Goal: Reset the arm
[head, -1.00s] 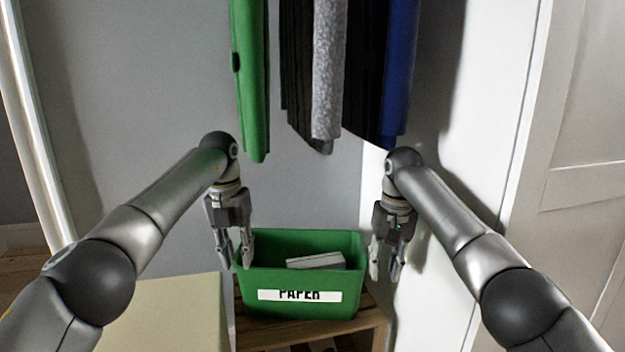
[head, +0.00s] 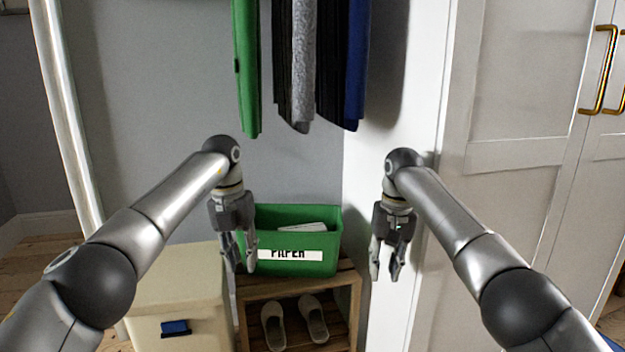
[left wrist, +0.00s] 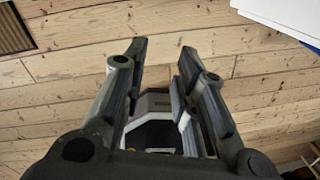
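My left gripper (head: 239,256) hangs pointing down in the head view, in front of the left end of a green bin. It also shows in the left wrist view (left wrist: 155,62), where its fingers are apart with nothing between them but floorboards and part of my base below. My right gripper (head: 386,262) hangs pointing down to the right of the bin, in front of the white panel. Its fingers are apart and empty.
The green bin (head: 320,262) labelled PAPER holds a pale flat item (head: 302,227) and stands on a wooden rack (head: 352,290). Slippers (head: 313,318) lie below. A cream box (head: 170,285) stands left. Clothes (head: 247,70) hang above. A white cabinet (head: 520,200) stands right.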

